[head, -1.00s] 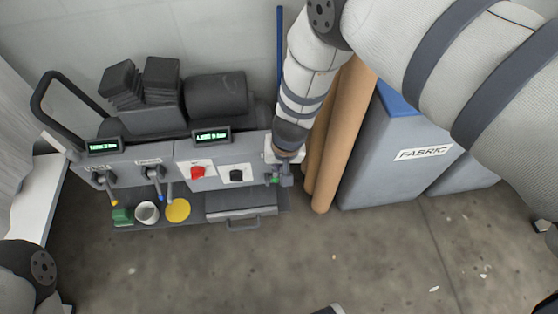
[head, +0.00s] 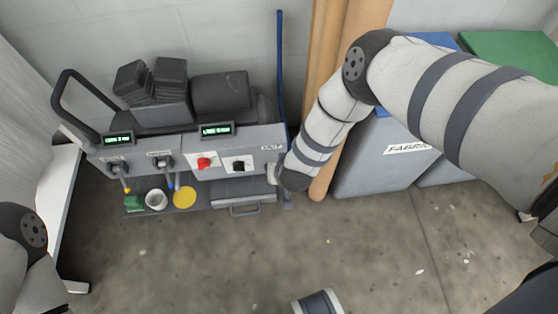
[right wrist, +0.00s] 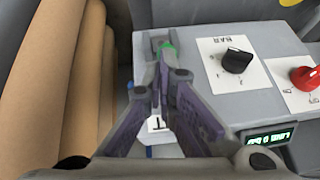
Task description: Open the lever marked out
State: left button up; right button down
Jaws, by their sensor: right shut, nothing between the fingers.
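The OUT label (head: 271,147) is at the right end of the grey machine front in the head view. A grey lever with a green band (right wrist: 168,50) shows beyond my fingertips in the right wrist view; my wrist hides it in the head view. The white label (right wrist: 157,124) is partly covered by my fingers, with only its last letter showing. My right gripper (right wrist: 163,70) is shut and empty, its tips close to the green band; whether they touch it I cannot tell. My left gripper is out of view.
A black knob (right wrist: 237,61) and a red knob (right wrist: 303,77) are beside the lever. Two other levers (head: 122,183) (head: 170,180) hang further left. Brown rolls (head: 325,95) and a FABRIC bin (head: 375,165) stand close on the right. The floor in front is open.

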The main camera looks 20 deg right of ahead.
jog(key=shift+s+a+f+t+h+b, duration=0.25)
jog(key=shift+s+f+t+b, duration=0.1)
jog(key=shift+s+f+t, duration=0.55)
jog(key=shift+s+a+f+t+h+b, duration=0.15)
jog(key=shift+s+a+f+t+b, duration=0.15)
jog(key=shift+s+f+t, duration=0.55)
jog(key=shift+s+f, duration=0.1)
dwell(0.8)
